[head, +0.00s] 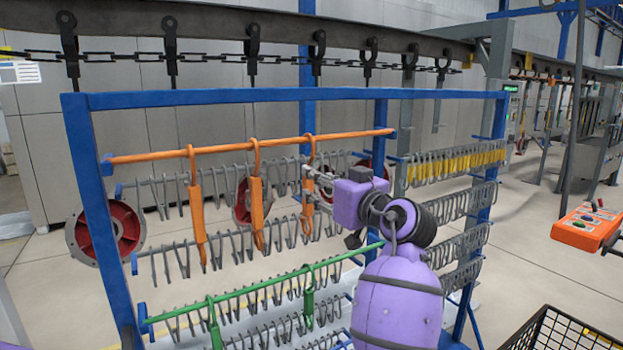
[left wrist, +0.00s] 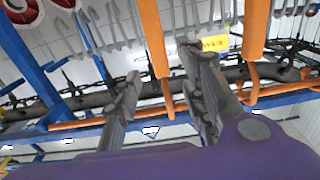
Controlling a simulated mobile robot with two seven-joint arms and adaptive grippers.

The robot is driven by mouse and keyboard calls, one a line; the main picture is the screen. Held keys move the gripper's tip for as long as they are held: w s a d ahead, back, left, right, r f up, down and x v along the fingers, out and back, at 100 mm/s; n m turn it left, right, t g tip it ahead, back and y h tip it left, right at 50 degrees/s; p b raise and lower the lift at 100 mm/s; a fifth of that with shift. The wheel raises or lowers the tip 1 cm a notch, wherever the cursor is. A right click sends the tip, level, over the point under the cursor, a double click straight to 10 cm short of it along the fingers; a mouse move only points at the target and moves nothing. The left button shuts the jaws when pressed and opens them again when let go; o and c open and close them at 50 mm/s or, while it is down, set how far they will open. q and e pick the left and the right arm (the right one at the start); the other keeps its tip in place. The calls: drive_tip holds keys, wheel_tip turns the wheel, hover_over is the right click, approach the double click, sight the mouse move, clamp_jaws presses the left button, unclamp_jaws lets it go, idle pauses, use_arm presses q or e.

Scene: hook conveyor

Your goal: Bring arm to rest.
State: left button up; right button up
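My left arm is purple and reaches in at the lower right of the head view. Its gripper (head: 308,182) points left at the rightmost orange hook (head: 308,215) on the orange rail (head: 250,146). In the left wrist view the two grey fingers (left wrist: 162,66) stand apart, with an orange hook (left wrist: 152,40) showing in the gap between them. The hook still hangs from the rail. Whether a finger touches it, I cannot tell. My right gripper is in neither view.
A blue frame (head: 290,97) surrounds the rails, with rows of grey hooks and a green rail (head: 262,286) below. An overhead conveyor (head: 220,22) with chain runs behind. A black wire basket (head: 560,330) and an orange control box (head: 587,227) stand at the right.

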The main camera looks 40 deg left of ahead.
use_arm(q)
drive_tip(key=v, duration=0.6)
drive_tip(key=w+d+f+m+t+h, duration=0.4)
drive_tip(key=w+d+m+t+h, duration=0.2)
drive_tip(key=w+d+m+t, duration=0.3)
drive_tip(key=s+d+f+m+h, duration=0.2)
drive_tip(key=f+h, duration=0.1)
drive_tip(key=f, duration=0.6)
drive_tip(key=s+d+f+m+h, duration=0.2)
drive_tip(key=f+h, duration=0.1)
drive_tip(key=f, duration=0.5)
drive_tip(key=s+d+f+m+h, duration=0.2)
drive_tip(key=f+h, duration=0.1)
drive_tip(key=f, duration=0.6)
drive_tip(key=s+f+g, duration=0.2)
drive_tip(key=s+f, duration=0.8)
drive_tip(key=s, duration=0.3)
drive_tip(key=s+f+g+h, duration=0.1)
drive_tip(key=s+f+g, duration=0.1)
drive_tip(key=s+f, duration=0.8)
drive_tip(key=s+f+n+g+h+p, duration=0.1)
drive_tip(key=s+f+g, duration=0.2)
drive_tip(key=s+f, duration=0.7)
drive_tip(key=s, duration=0.7)
drive_tip(key=shift+a, duration=0.2)
drive_tip(key=shift+s, duration=0.1)
